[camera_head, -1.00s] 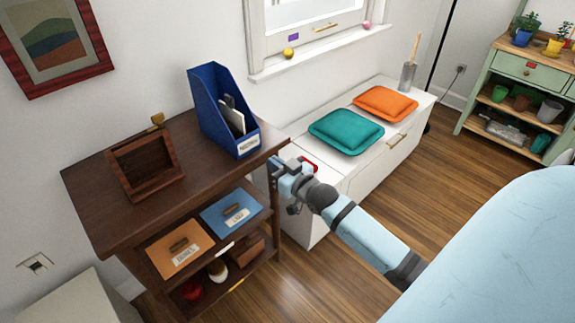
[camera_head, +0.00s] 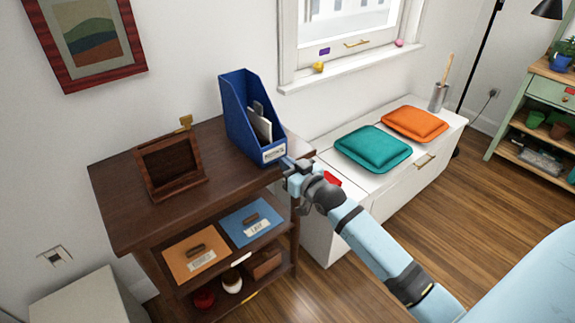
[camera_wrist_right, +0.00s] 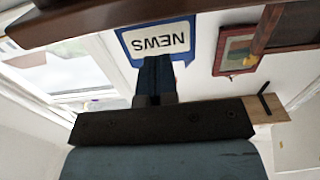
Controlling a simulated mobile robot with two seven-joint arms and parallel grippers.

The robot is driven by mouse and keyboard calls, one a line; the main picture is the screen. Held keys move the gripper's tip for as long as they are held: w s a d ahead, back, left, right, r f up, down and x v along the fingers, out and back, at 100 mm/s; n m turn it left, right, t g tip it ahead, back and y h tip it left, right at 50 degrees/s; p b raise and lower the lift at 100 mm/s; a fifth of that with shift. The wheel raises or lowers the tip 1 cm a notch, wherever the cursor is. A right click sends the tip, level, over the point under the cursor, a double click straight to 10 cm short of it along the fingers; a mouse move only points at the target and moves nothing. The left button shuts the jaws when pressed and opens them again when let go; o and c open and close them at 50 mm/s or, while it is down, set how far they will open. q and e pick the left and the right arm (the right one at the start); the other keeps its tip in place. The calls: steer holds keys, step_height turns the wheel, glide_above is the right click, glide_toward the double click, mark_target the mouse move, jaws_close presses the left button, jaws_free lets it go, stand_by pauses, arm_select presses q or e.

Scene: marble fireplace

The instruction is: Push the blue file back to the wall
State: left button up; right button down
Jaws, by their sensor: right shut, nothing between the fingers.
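The blue file (camera_head: 236,113) stands upright on the top of the dark wooden shelf unit (camera_head: 118,190), near its right end, with papers inside and a white label on its front. My right gripper (camera_head: 287,163) is shut and empty, at the file's front, close to the label. In the right wrist view, which is upside down, the shut fingers (camera_wrist_right: 156,64) point at the file's label (camera_wrist_right: 158,38), which reads NEWS. Whether they touch the file I cannot tell. The wall (camera_head: 185,50) is behind the file. My left gripper is not in view.
A wooden box frame (camera_head: 172,168) stands on the shelf top, left of the file. Lower shelves hold an orange folder (camera_head: 188,254) and a blue folder (camera_head: 251,222). A white bench (camera_head: 330,160) with teal and orange cushions is to the right.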

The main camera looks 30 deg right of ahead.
mark_target(262, 144)
steer(key=shift+w, duration=0.1)
steer(key=shift+w+a, duration=0.2)
steer(key=shift+w, duration=2.7)
steer(key=shift+w+a+b, duration=0.2)
steer(key=shift+w+b, duration=0.5)
steer(key=shift+w, duration=2.15)
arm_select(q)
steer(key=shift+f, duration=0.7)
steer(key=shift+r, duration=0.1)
arm_select(e)
steer(key=shift+w, duration=0.2)
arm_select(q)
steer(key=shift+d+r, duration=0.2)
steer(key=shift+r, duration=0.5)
arm_select(e)
steer(key=shift+s, duration=0.1)
